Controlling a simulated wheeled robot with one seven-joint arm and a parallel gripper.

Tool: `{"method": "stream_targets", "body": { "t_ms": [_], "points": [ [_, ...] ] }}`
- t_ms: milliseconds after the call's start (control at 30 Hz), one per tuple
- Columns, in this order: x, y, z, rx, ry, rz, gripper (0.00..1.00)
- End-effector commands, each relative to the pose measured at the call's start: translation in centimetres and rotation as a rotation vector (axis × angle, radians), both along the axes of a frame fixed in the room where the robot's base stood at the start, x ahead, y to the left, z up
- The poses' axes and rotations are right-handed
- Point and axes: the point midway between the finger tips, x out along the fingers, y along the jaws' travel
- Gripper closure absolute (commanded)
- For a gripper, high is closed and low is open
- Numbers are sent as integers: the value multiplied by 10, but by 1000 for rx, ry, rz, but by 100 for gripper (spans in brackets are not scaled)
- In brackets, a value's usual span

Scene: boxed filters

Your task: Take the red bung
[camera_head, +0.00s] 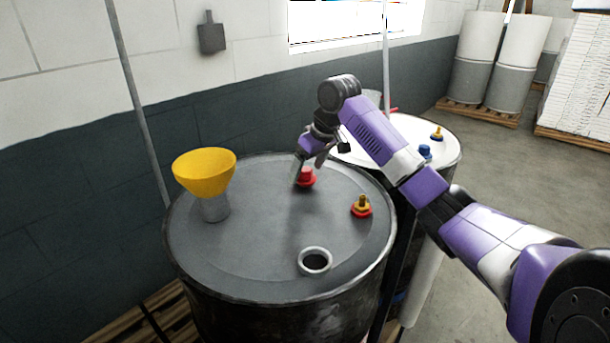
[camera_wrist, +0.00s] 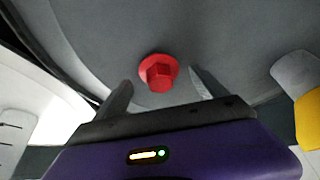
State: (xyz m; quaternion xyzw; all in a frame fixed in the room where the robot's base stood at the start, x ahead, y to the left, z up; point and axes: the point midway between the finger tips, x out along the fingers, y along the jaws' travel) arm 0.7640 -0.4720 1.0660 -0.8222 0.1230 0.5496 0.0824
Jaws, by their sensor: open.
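The red bung (camera_head: 306,177) stands on the grey lid of the near black drum (camera_head: 265,245), toward its back. It has a round flange and a hexagonal head. In the wrist view the bung (camera_wrist: 159,73) lies ahead of my gripper (camera_wrist: 160,90), roughly midway between the two spread fingers. My gripper (camera_head: 307,172) is open and empty, pointing down at the bung from above. One finger overlaps the bung's left side in the head view. I cannot tell whether the fingers touch it.
On the same lid are a yellow funnel (camera_head: 204,175) at left, a red-and-yellow fitting (camera_head: 361,206) at right and an open round hole (camera_head: 315,261) in front. A second drum with a white lid (camera_head: 442,152) stands behind right, with a blue fitting (camera_head: 425,151).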

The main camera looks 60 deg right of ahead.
Motion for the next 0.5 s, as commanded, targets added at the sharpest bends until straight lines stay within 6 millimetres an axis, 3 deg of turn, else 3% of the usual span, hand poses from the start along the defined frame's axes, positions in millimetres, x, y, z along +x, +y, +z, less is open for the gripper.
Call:
{"method": "stream_targets", "body": {
  "t_ms": [200, 433, 500],
  "points": [
    [8, -2, -19, 2, 1, -1, 18],
    [8, -2, -20, 0, 0, 0, 18],
    [8, -2, -20, 0, 0, 0, 32]
  ]
}}
